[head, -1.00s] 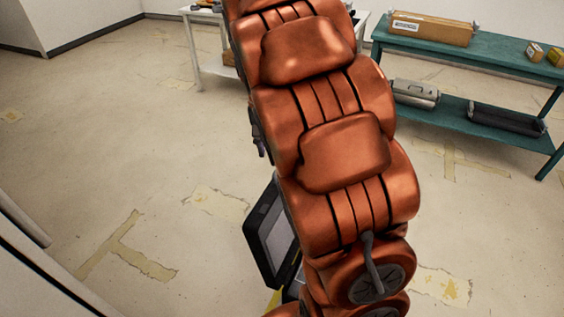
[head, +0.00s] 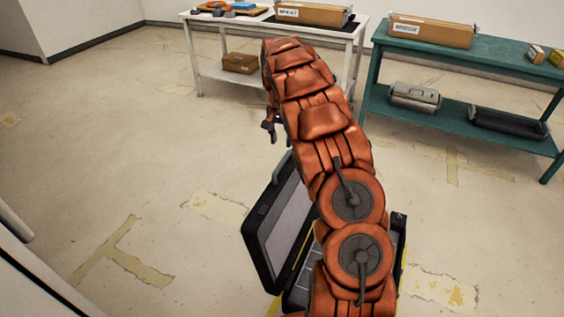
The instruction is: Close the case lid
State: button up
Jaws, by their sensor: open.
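The case stands in the lower middle of the head view. Its dark lid (head: 262,240) with a grey inner panel is raised, tilted up on the left side. The case base (head: 296,297) is mostly hidden behind my orange arm; only parts of it show left and right of the arm. My gripper (head: 269,129) shows only as dark finger parts on the left of the arm, above the lid in the picture. It is open, and I see nothing held. The rest of it is hidden by the arm.
A white table (head: 357,30) with tools and a long box (head: 312,14) stands at the back. A teal bench (head: 376,72) at right holds a cardboard box (head: 432,30) and metal cases. The floor left of the lid is clear.

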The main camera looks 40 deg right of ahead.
aim_at(283, 161)
jog(key=shift+m, duration=0.3)
jog(key=f, duration=0.1)
jog(key=w+d+f, duration=0.2)
jog(key=shift+f, duration=0.3)
jog(key=shift+a+f, duration=0.1)
jog(key=shift+f, duration=3.75)
jog(key=shift+c, duration=0.4)
grip_shut()
